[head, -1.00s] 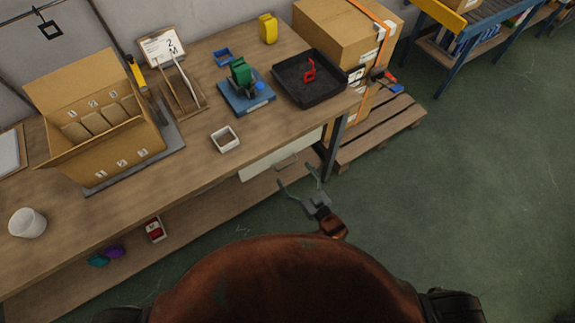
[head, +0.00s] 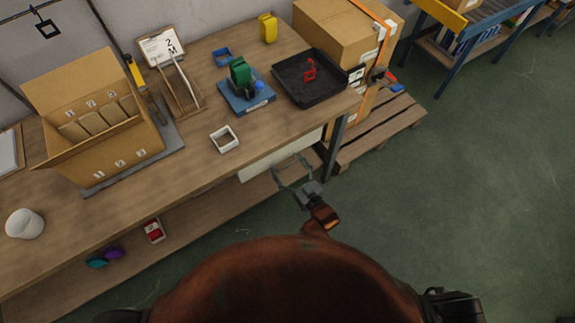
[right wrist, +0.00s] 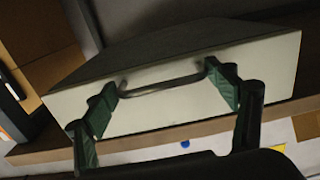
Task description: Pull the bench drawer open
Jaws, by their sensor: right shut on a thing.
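The bench drawer (head: 258,167) has a pale front and shows just below the front edge of the wooden bench (head: 190,175). In the right wrist view the drawer front (right wrist: 185,112) fills the middle, with a thin grey bar handle (right wrist: 165,88) across it. My right gripper (head: 291,164) is at the drawer front. In the right wrist view its green-padded fingers (right wrist: 162,85) are at the two ends of the handle, shut on it. My left gripper is not in view.
A black tray (head: 334,98), a white dish (head: 216,147) and an open carton (head: 75,160) stand on the bench. A bench leg (head: 333,150) and a pallet (head: 400,128) are to the right of the drawer. The floor (head: 460,210) in front is clear.

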